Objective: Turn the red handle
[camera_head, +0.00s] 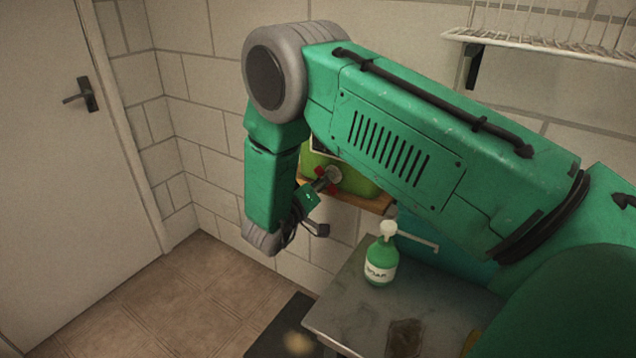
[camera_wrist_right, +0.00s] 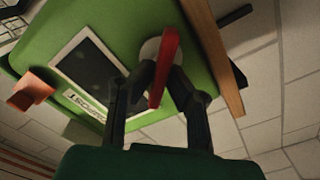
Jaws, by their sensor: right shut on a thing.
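The red handle (camera_wrist_right: 165,62) sits on a round pale base on the front of a green box (camera_wrist_right: 150,25) in the right wrist view. My right gripper (camera_wrist_right: 164,80) is shut on the handle, with a dark finger on each side of it. In the head view a bit of red shows beside my right gripper (camera_head: 322,180), in front of the green box (camera_head: 350,181). My right arm hides much of the box there. My left gripper is not in view.
The box stands on a wooden shelf (camera_head: 383,203). Below is a grey table (camera_head: 345,290) with a green soap bottle (camera_head: 381,259). A white wire rack (camera_head: 545,38) hangs at upper right. A door (camera_head: 55,150) is at left, with bare tiled floor before it.

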